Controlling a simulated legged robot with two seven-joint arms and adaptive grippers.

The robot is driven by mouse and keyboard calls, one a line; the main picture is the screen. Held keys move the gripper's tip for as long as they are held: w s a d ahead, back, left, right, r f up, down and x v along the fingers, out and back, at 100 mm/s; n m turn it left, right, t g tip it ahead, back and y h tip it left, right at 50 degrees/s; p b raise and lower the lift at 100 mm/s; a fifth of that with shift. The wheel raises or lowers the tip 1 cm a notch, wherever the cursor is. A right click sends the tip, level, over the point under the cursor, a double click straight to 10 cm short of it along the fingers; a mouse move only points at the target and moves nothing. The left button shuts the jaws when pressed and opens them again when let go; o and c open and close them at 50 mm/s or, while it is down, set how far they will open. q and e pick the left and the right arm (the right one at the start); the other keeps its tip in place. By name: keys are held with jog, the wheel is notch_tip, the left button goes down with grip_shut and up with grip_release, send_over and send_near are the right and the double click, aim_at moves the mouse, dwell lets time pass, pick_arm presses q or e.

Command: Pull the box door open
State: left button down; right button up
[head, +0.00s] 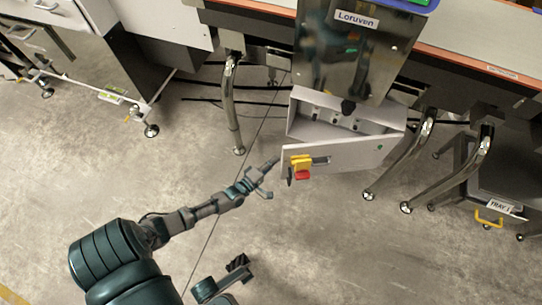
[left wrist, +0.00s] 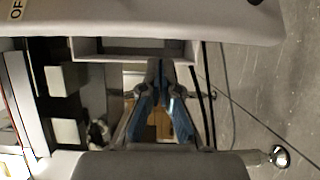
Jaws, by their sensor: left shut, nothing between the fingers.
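The grey box (head: 303,123) hangs under the steel "Loruven" cabinet. Its door (head: 345,155) stands partly open, its free edge swung out at the left and a gap into the box showing above it. A red and yellow switch (head: 301,168) is on the door's front. My left gripper (head: 273,164) is by the door's free left edge; I cannot tell if it touches. In the left wrist view its fingers (left wrist: 158,70) are together and empty, with the door (left wrist: 170,25) across the top. My right gripper (head: 238,263) is low in the head view, its jaws unclear.
Curved metal legs (head: 231,105) stand left of the box and more (head: 425,135) stand right. A tray unit (head: 500,207) is at the far right. A wheeled cart frame (head: 125,98) is at upper left. The concrete floor before the box is clear.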

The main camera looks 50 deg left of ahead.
pick_arm(q)
jog(key=w, duration=0.2)
jog(key=w+b, duration=0.1)
jog(key=w, duration=0.1)
jog(key=shift+a, duration=0.3)
